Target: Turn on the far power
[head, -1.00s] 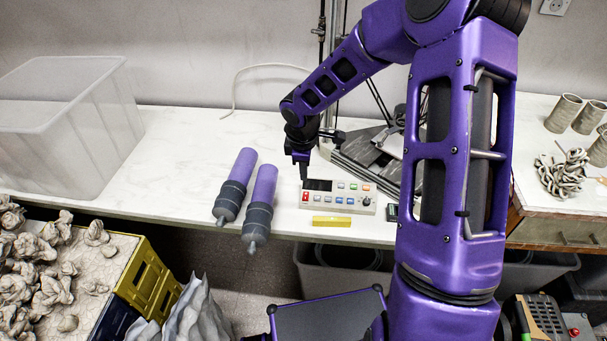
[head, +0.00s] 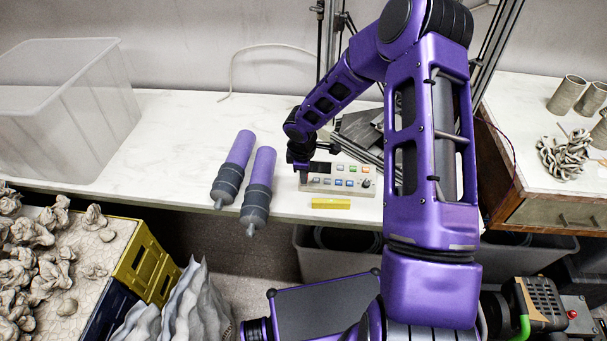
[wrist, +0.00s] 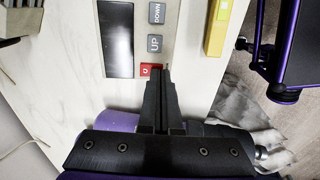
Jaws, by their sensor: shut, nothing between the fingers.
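A pale control box (head: 352,172) with a dark display (wrist: 116,38) and several coloured buttons lies on the white bench. In the wrist view, a red button (wrist: 146,70) sits beside the grey UP button (wrist: 155,44) and DOWN button (wrist: 156,13). My gripper (wrist: 163,70) is shut and empty. Its tips are right at the red button and cover part of it; I cannot tell whether they touch it. In the head view, my gripper (head: 301,182) is at the left end of the box and hides the red button.
A yellow bar (head: 331,203) lies in front of the box. Two purple and grey cylinders (head: 233,168) (head: 259,187) lie to the left. A clear bin (head: 60,145) stands at far left. Dark metal equipment (head: 358,130) is behind the box. Bench between bin and cylinders is free.

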